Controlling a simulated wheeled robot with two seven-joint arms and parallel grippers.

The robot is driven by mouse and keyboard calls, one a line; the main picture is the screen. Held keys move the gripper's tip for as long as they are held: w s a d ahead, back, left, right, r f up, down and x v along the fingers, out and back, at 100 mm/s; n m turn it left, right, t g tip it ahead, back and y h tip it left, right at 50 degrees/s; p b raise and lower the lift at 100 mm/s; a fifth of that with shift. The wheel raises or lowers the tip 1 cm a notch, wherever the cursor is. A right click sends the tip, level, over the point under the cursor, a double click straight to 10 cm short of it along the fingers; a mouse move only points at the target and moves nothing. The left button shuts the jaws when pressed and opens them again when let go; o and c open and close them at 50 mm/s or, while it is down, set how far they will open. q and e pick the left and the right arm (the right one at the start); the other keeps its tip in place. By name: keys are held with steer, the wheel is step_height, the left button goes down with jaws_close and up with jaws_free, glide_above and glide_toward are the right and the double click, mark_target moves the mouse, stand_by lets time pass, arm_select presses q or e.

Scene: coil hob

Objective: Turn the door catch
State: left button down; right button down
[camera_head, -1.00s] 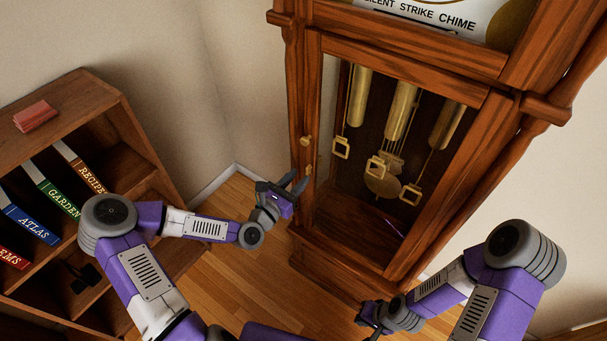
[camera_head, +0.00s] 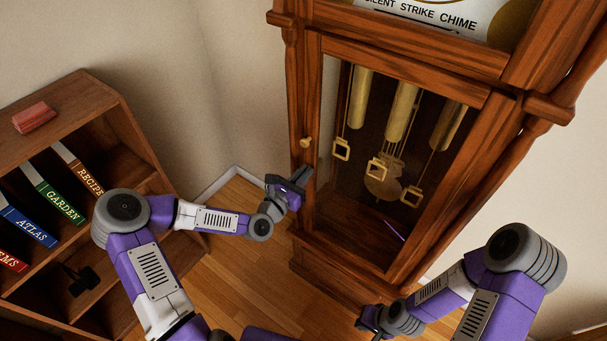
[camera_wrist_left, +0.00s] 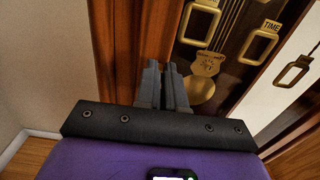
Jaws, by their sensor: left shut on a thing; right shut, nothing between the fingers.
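The tall wooden clock case (camera_head: 302,75) has a glazed door (camera_head: 420,67) with a brass knob (camera_head: 305,142) on its left stile. The door catch, seen below the knob a second ago, is now hidden by my left gripper (camera_head: 302,176). That gripper is shut on the catch at the door's left edge. In the left wrist view its fingers (camera_wrist_left: 165,70) are close together against the wood, and the catch between them cannot be seen. The door looks closed. My right gripper (camera_head: 368,321) is shut and empty, low in front of the case.
Behind the glass hang brass weights (camera_head: 402,110) and a pendulum (camera_head: 382,185). A bookcase (camera_head: 100,88) with several books and a red item (camera_head: 34,117) on top stands at the left. Wooden floor (camera_head: 235,265) is open between bookcase and clock.

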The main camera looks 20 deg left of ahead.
arm_select(q)
steer(key=shift+d+m, duration=0.1)
steer(key=shift+m, duration=0.3)
steer(key=m, duration=0.6)
steer(key=d+m+b, duration=0.1)
steer(key=m, duration=0.2)
steer(key=shift+s+f, duration=0.2)
steer(key=shift+f, duration=0.1)
steer(key=m, duration=0.2)
steer(key=m+b, duration=0.1)
steer(key=m, duration=0.1)
steer(key=shift+d+f, duration=0.1)
steer(key=shift+f, duration=0.1)
steer(key=shift+f+m+b, duration=0.2)
steer(key=shift+m+b, duration=0.65)
steer(key=shift+m, duration=1.15)
steer(key=c, duration=1.2)
jaws_free()
steer(key=shift+c, duration=0.2)
